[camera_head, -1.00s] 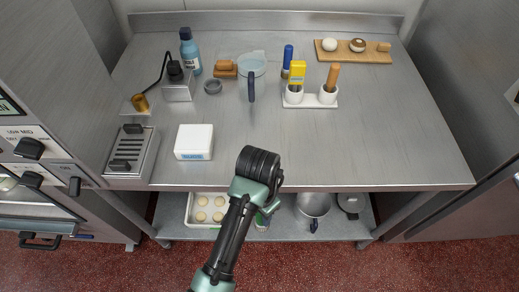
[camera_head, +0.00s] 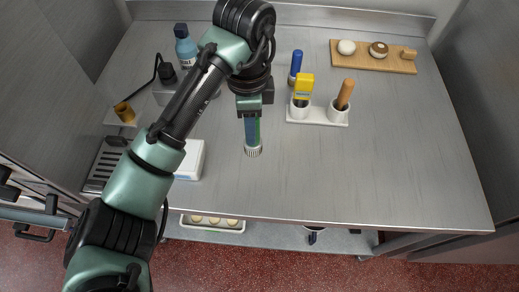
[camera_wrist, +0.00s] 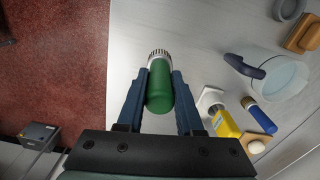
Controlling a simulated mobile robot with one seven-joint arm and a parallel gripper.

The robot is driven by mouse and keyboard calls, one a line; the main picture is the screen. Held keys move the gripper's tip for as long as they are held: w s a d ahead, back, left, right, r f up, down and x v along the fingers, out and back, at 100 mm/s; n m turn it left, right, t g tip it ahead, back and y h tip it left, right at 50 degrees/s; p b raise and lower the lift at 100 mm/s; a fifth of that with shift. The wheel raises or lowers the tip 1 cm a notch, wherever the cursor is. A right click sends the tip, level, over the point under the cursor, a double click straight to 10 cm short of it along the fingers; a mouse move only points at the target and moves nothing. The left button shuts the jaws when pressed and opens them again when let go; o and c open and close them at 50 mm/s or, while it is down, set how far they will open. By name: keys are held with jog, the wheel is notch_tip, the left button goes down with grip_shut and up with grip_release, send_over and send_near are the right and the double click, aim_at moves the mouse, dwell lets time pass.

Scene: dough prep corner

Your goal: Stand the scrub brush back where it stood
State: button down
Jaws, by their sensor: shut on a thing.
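My gripper (camera_head: 251,124) is shut on a scrub brush with a green handle (camera_wrist: 160,92) and a pale bristle end. In the head view the brush hangs handle up, its bristles (camera_head: 253,151) pointing down over the steel table. I cannot tell whether they touch the table. In the wrist view my two dark blue fingers grip the handle from both sides. A white two-cup holder (camera_head: 318,116) stands to the right; one cup has a yellow-handled tool (camera_head: 303,85) and the other a wooden-handled tool (camera_head: 345,93). A blue-handled tool (camera_head: 296,64) stands behind the holder.
A white box (camera_head: 192,160) lies left of the brush, partly behind my arm. A blue bottle (camera_head: 186,50) stands at the back left. A clear jug (camera_wrist: 285,78) with a navy handle shows in the wrist view. A wooden board (camera_head: 373,63) lies back right. The front right table is clear.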

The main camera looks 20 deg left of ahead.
aim_at(251, 152)
jog(key=f, duration=0.6)
jog(key=shift+s+p, duration=0.2)
jog(key=shift+p, duration=0.15)
jog(key=shift+f, duration=1.85)
jog(key=c, duration=0.6)
grip_release()
jog(key=shift+f, duration=0.1)
jog(key=shift+o, duration=0.2)
notch_tip(251, 152, up, 12)
jog(key=shift+r, duration=0.15)
jog(key=shift+w, duration=0.1)
